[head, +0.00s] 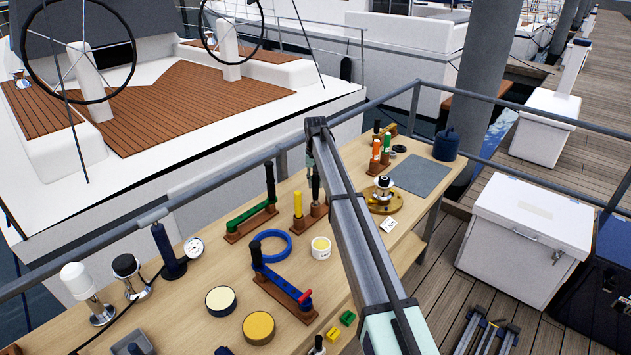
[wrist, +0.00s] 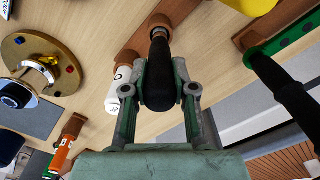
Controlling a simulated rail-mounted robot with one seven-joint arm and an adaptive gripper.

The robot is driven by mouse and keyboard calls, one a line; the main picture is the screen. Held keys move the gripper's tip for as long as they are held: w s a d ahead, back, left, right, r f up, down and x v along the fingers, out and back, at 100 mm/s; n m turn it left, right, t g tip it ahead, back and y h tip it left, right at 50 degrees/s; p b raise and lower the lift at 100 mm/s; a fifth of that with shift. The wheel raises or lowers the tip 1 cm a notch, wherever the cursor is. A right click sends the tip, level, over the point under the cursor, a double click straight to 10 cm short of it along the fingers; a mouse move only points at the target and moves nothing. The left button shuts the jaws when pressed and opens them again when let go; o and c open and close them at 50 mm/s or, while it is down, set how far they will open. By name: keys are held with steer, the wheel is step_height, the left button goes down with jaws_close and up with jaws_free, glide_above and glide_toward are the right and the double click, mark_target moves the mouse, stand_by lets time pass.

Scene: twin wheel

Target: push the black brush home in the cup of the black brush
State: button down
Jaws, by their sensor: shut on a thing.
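My gripper (wrist: 160,88) is shut on the black brush (wrist: 160,65), with one finger on each side of its dark handle. In the wrist view the brush's lower end meets the brown cup (wrist: 161,20) on the wooden base. How deep it sits in the cup is hard to tell. In the head view the black brush (head: 316,187) stands roughly upright below my gripper (head: 312,165), over the brown cup (head: 318,210). My arm hides part of the base to the right.
A white-and-dark tool (wrist: 118,88) and a brass flanged piece (wrist: 38,62) lie on the other side. A blue ring (head: 271,246) and a white tub (head: 321,248) are in front.

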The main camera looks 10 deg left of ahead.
steer(key=shift+f+b, duration=0.4)
steer(key=shift+f, duration=0.8)
steer(key=c, duration=0.9)
jaws_free()
steer(key=shift+o, duration=0.2)
step_height(320, 180, up, 12)
steer(key=shift+f, duration=0.1)
